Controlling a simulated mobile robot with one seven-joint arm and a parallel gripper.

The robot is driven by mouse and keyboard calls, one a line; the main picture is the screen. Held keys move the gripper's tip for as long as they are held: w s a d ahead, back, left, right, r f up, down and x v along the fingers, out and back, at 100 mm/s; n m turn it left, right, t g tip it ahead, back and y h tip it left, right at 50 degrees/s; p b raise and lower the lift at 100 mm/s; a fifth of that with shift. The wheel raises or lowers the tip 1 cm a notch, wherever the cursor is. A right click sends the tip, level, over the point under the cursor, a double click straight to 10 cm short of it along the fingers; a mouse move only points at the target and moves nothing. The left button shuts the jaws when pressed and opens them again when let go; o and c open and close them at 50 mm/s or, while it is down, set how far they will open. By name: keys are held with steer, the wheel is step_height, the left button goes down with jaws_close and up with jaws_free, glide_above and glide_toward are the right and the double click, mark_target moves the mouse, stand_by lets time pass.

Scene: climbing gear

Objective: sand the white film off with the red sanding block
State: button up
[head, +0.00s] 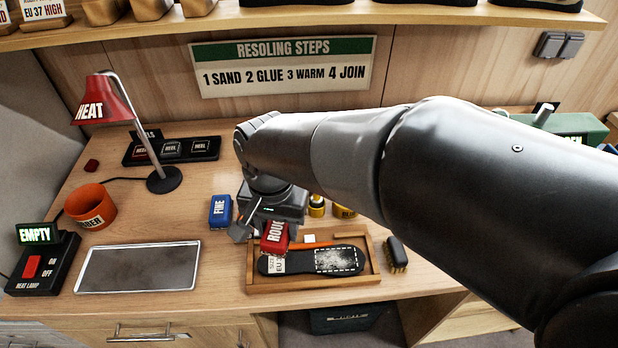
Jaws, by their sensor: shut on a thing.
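The red sanding block (274,238), lettered with a partly hidden word starting "ROU", is held in my gripper (262,227), which is shut on it. The block is over the left part of a dark shoe sole (298,265), and I cannot tell whether it touches. The sole lies in a shallow wooden tray (312,286). The speckled white film (337,260) lies inside a dashed white outline on the sole's right half, to the right of the block. My arm crosses the view from the right and hides part of the bench behind.
A blue block marked FINE (220,211) stands left of my gripper. A dark brush (396,254) is right of the tray, and yellow-labelled pots (317,206) stand behind it. Left are an empty metal tray (138,268), orange tub (90,206) and red HEAT lamp (103,99).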

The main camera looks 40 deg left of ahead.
mark_target(314, 260)
steer(key=w+d+m, duration=0.4)
steer(key=d+m, duration=0.2)
steer(key=m, duration=0.9)
steer(key=shift+s+f, duration=0.2)
steer(key=shift+f, duration=3.65)
steer(key=shift+w+f, duration=0.15)
steer(key=shift+f, duration=0.1)
steer(key=shift+c, duration=0.5)
steer(key=shift+w+d+f, duration=0.15)
steer(key=shift+w+d, duration=0.15)
steer(key=shift+d, duration=0.1)
steer(key=shift+w+d, duration=2.8)
steer(key=shift+d, duration=0.15)
steer(key=shift+s+a, duration=3.2)
steer(key=shift+a, duration=0.2)
step_height(314, 260, up, 8)
steer(key=shift+r, duration=0.2)
